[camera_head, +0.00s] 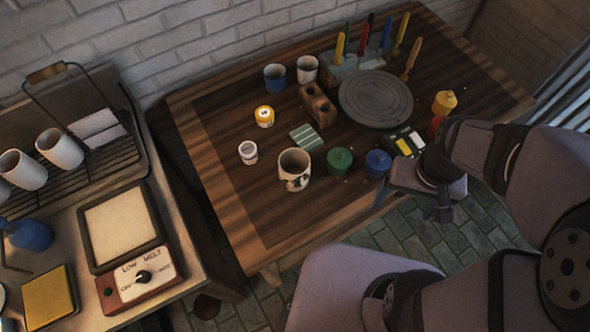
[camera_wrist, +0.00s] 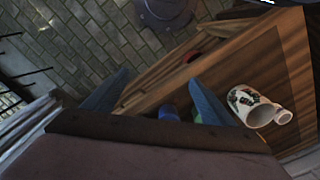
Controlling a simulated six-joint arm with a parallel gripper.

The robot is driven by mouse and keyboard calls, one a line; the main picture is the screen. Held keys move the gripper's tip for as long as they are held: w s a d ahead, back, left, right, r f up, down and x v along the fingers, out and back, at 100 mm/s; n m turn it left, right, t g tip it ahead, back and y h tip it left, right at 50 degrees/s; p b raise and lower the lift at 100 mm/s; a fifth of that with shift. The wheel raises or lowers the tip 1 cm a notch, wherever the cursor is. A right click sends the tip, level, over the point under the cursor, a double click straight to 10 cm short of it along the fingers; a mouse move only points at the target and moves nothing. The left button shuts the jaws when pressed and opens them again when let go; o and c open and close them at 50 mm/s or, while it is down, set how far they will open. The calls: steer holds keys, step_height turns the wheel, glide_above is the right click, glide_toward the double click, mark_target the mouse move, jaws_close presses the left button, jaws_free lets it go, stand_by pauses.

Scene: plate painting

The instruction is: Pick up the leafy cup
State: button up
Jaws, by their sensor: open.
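The leafy cup (camera_head: 294,172) is a white cup with dark green leaf marks. It stands near the front edge of the wooden table, left of the green pot. In the wrist view the leafy cup (camera_wrist: 247,104) shows at the right, outside the right finger. My gripper (camera_head: 411,206) is at the table's front edge, to the right of the cup and well apart from it. In the wrist view my gripper's (camera_wrist: 158,98) two blue fingers are spread wide with nothing held between them.
A green pot (camera_head: 340,160) and a blue pot (camera_head: 378,163) stand between the cup and my gripper. A small white cup (camera_head: 248,152) is left of the leafy cup. A round grey turntable (camera_head: 376,98) is farther back. The table's (camera_head: 235,205) front-left area is bare.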

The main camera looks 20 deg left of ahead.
steer(key=shift+o, duration=0.5)
step_height(320, 180, up, 5)
steer(key=m+t+b, duration=0.4)
steer(key=m+t, duration=1.1)
steer(key=m, duration=2.1)
glide_above(290, 180)
steer(key=s, duration=0.3)
step_height(290, 180, down, 14)
steer(key=shift+w+f, duration=0.1)
steer(key=shift+f, duration=0.05)
